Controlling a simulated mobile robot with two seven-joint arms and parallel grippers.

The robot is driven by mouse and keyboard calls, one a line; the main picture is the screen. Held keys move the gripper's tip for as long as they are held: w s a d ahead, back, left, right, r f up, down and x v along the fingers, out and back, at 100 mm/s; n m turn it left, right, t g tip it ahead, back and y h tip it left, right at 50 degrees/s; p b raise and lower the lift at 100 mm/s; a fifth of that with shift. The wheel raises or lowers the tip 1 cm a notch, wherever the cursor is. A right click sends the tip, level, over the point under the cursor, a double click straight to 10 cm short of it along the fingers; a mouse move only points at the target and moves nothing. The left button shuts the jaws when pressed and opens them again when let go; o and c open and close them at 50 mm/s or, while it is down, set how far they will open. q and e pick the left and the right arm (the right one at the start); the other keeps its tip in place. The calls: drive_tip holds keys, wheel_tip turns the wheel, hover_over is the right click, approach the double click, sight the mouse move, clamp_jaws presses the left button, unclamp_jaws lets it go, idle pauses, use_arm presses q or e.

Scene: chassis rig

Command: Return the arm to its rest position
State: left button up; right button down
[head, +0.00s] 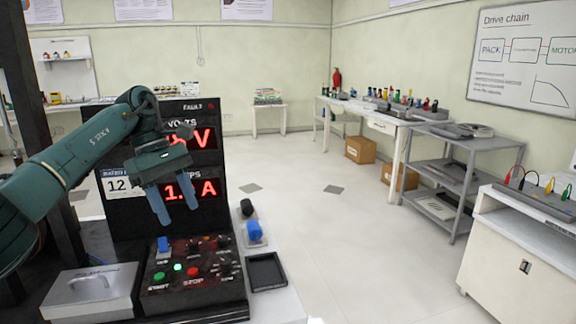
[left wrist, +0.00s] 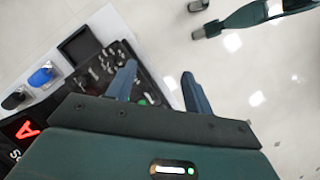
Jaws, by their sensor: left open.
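My left gripper (head: 174,204) is open and empty. In the head view it hangs in front of the black display panel (head: 215,225), above the control box (head: 192,293) with its green and red buttons. Its two blue fingers point down and touch nothing that I can see. In the left wrist view the left gripper (left wrist: 160,85) shows its spread fingers with the control box (left wrist: 98,68) partly behind them. My left arm comes in from the left and is bent at the elbow. My right gripper is not in the head view.
A grey lidded box (head: 92,292) stands left of the control box. A black tray (head: 266,272) and a blue connector (head: 254,231) lie to its right. A grey shelf cart (head: 440,175) and a white cabinet (head: 520,255) stand at the right. The middle floor is clear.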

use_arm(q)
drive_tip(key=s+d+f+n+t+h+p, duration=0.1)
drive_tip(key=s+d+f+n+t+h, duration=0.15)
drive_tip(key=d+f+n+h, duration=0.45)
drive_tip(key=s+d+f+n+t+h, duration=0.15)
drive_tip(key=s+d+n+h, duration=0.25)
drive_tip(key=d, duration=0.6)
drive_tip(key=s+d+f+n+t+h+p, duration=0.1)
drive_tip(key=s+d+f+n+h, duration=0.2)
drive_tip(key=d+f+n+h, duration=0.4)
drive_tip(key=s+a+f+n+t+y+p, duration=0.15)
drive_tip(key=a+f+n+t+y, duration=0.45)
drive_tip(key=n, duration=0.8)
drive_tip(key=s+a+f+n+t+y, duration=0.3)
drive_tip(key=n+t+y, duration=0.4)
drive_tip(key=n, duration=0.6)
drive_tip(key=s+a+f+n+g+y, duration=0.2)
drive_tip(key=s+a+f+n, duration=0.2)
drive_tip(key=s+f+n, duration=0.1)
drive_tip(key=s+a+f+n+g+y, duration=0.3)
drive_tip(key=s+a+f+n, duration=0.1)
drive_tip(key=s, duration=0.5)
drive_tip(key=f+n, duration=0.1)
drive_tip(key=n, duration=0.1)
drive_tip(key=shift+s+a+f+n, duration=0.15)
drive_tip(key=shift+s+n, duration=0.25)
